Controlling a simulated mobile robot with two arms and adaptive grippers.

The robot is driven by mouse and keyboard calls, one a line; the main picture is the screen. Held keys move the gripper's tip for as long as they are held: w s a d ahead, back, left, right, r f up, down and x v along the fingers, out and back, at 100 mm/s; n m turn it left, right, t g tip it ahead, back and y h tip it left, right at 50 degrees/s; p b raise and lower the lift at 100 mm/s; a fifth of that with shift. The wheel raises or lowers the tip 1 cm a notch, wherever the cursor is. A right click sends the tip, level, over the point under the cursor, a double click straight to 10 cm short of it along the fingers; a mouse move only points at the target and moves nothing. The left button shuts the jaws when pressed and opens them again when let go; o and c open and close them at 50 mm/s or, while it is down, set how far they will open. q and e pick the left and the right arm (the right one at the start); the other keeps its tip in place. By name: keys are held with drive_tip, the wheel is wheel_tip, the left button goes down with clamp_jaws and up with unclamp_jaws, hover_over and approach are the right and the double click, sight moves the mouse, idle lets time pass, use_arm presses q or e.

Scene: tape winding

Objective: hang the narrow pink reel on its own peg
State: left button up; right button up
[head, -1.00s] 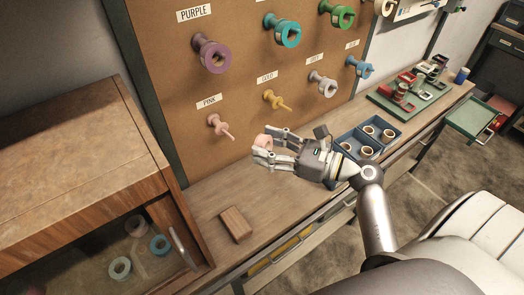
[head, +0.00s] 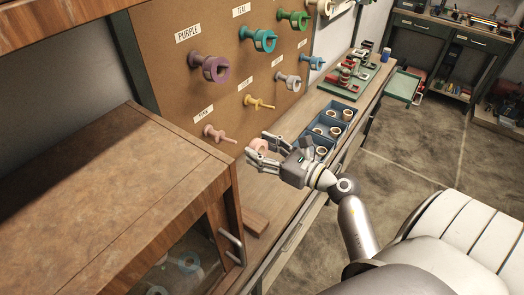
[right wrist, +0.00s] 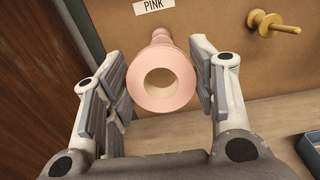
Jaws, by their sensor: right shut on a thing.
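The narrow pink reel (head: 257,147) is between the fingers of my right gripper (head: 261,152), which is shut on it in front of the pegboard. In the right wrist view the reel (right wrist: 161,80) faces me with its round hole open. The pink peg (head: 219,133) sticks out of the board below the PINK label (head: 203,114). In the right wrist view its base (right wrist: 161,37) shows just above the reel, and the reel hides the rest. In the head view a small gap shows between peg tip and reel. My left gripper is out of view.
A yellow peg (head: 258,102) is to the right of the pink one. A wooden cabinet (head: 110,200) stands close on the left. A wooden block (head: 255,221) and a blue tray of reels (head: 325,131) lie on the bench below.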

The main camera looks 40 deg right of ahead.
sight(230, 141)
drive_tip(key=shift+w, duration=0.35)
drive_tip(key=shift+w+a+f, duration=0.1)
drive_tip(key=shift+w+a, duration=0.1)
drive_tip(key=shift+w, duration=0.1)
drive_tip(key=shift+f+b+x, duration=0.2)
drive_tip(key=shift+f+x, duration=0.05)
drive_tip(key=shift+x, duration=1.2)
drive_tip(key=shift+f+b+x, duration=0.15)
drive_tip(key=shift+f+x, duration=0.1)
drive_tip(key=shift+x, duration=1.2)
drive_tip(key=shift+f+b+x, duration=0.2)
drive_tip(key=shift+f+x, duration=0.05)
drive_tip(key=shift+x, duration=1.2)
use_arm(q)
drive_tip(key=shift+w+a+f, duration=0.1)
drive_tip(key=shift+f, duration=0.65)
use_arm(e)
drive_tip(key=shift+w+a+f, duration=0.3)
drive_tip(key=shift+w, duration=0.15)
